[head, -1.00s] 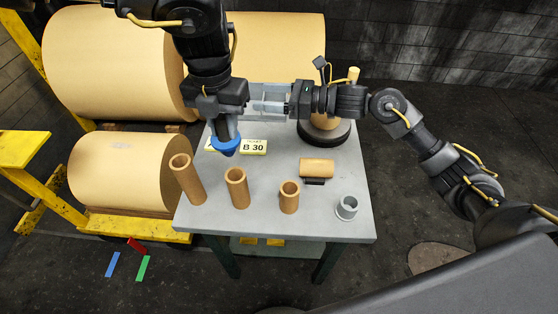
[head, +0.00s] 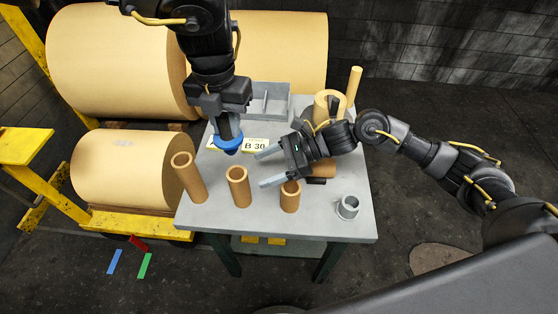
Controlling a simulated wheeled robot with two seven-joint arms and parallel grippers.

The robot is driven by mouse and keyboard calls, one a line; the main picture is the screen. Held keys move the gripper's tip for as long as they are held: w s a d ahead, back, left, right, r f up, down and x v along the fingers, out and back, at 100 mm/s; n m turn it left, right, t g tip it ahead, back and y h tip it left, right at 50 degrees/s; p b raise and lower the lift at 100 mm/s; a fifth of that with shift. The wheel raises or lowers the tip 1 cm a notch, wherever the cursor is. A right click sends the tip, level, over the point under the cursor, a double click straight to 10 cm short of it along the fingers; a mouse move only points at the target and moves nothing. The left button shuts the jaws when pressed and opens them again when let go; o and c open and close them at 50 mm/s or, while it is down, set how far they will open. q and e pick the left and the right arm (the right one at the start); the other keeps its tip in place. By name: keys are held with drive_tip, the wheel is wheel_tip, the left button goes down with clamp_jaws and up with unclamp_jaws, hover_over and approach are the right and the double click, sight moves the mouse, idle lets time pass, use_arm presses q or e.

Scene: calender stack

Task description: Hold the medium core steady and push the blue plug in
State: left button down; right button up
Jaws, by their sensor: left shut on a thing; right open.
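My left gripper (head: 229,131) is shut on the blue plug (head: 227,144) and holds it above the table, behind the middle standing core. The medium core (head: 238,187), taken as the middle one by height, stands upright on the grey table. A taller core (head: 188,178) stands to its left and a shorter core (head: 290,197) to its right. My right gripper (head: 267,168) is open and empty, its fingers pointing left, above the table between the medium and shorter cores. It hides part of the shorter core's top and of a lying core (head: 323,168).
A grey ring-like plug (head: 348,207) stands at the table's right front. A yellow B 30 sign (head: 258,143) and a grey divided tray (head: 267,100) are at the back. More brown cores (head: 328,104) stand at the back right. The front strip of the grey table (head: 250,222) is clear.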

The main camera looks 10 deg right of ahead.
sight(239, 178)
drive_tip(key=x, duration=0.8)
drive_tip(key=shift+w+a, duration=0.1)
drive_tip(key=c, duration=1.1)
use_arm(q)
drive_tip(key=f, duration=0.1)
drive_tip(key=s+f, duration=0.1)
drive_tip(key=d+f, duration=0.1)
drive_tip(key=shift+s+f, duration=0.2)
drive_tip(key=shift+s, duration=0.1)
drive_tip(key=shift+w+f+n, duration=0.2)
drive_tip(key=shift+f+n, duration=0.05)
drive_tip(key=shift+n, duration=0.15)
drive_tip(key=shift+w+a+r+n, duration=0.2)
drive_tip(key=shift+w+n, duration=0.1)
drive_tip(key=shift+w, duration=0.2)
drive_tip(key=shift+w+a, duration=0.25)
drive_tip(key=shift+a, duration=0.15)
